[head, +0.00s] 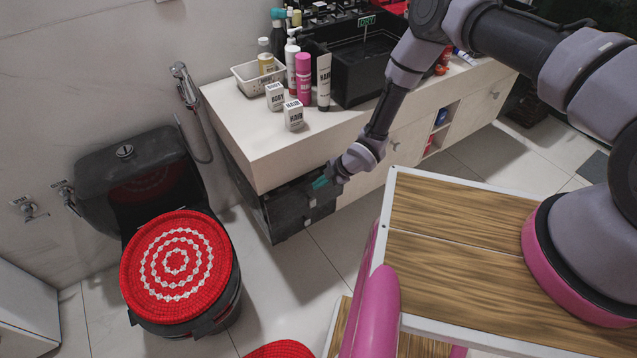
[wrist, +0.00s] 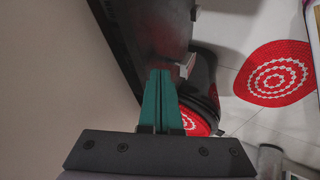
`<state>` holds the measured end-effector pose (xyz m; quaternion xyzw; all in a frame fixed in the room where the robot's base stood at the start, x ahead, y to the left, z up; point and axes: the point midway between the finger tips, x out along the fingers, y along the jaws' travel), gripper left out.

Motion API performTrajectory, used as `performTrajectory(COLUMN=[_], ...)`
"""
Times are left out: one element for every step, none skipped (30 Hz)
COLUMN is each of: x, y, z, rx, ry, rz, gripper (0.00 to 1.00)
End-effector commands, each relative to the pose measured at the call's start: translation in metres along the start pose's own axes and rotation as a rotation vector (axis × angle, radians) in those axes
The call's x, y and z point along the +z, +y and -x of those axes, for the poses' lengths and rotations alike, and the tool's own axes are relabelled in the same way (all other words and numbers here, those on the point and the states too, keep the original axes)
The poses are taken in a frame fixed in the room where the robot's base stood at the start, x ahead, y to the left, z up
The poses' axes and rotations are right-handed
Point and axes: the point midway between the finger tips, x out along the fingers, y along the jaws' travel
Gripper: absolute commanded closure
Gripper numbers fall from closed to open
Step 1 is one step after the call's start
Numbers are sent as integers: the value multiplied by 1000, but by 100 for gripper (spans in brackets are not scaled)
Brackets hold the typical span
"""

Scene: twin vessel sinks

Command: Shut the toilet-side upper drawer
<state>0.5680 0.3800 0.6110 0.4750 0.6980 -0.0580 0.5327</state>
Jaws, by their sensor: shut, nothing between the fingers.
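The dark drawer unit (head: 285,210) sits under the cream counter at its toilet-side end. Its upper drawer front lies just below the counter's overhang; how far it stands open, if at all, I cannot tell. My gripper (head: 321,183), with teal fingers, is at the upper right part of this dark front. In the wrist view my gripper (wrist: 160,72) is shut and empty, its tips close to a dark panel (wrist: 150,25). Whether they touch it I cannot tell. My fingers and wrist hide part of the front.
The toilet (head: 175,265) with a red patterned lid cover stands left of the drawers. Bottles and boxes (head: 293,115) stand on the counter (head: 240,125) above. A red mat (wrist: 272,72) lies on the tiled floor. Open floor lies in front of the drawers.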

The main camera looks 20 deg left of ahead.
Motion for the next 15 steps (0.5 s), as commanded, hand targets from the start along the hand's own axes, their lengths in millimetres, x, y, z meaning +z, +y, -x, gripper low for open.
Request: performTrajectory(x=[0,0,0,0,0,0,0,0,0,0,0,0,0,0,0], y=[2,3,4,4,4,4,4,4,4,4,4,4,6,8,12], z=[-1,-1,-2,-2,-2,-2,-2,-2,-2,-2,-2,-2,-2,-4,-6], rx=[1,1,1,0,0,0,0,0,0,0,0,1,1,1,2], ry=[0,-1,0,0,0,0,0,0,0,0,0,0,0,1,1], rz=[-1,-1,-1,-1,-1,-1,-1,-1,-1,-1,-1,-1,-1,0,0], gripper=[100,100,100,100,100,100,100,100,100,100,100,100,100,100,100])
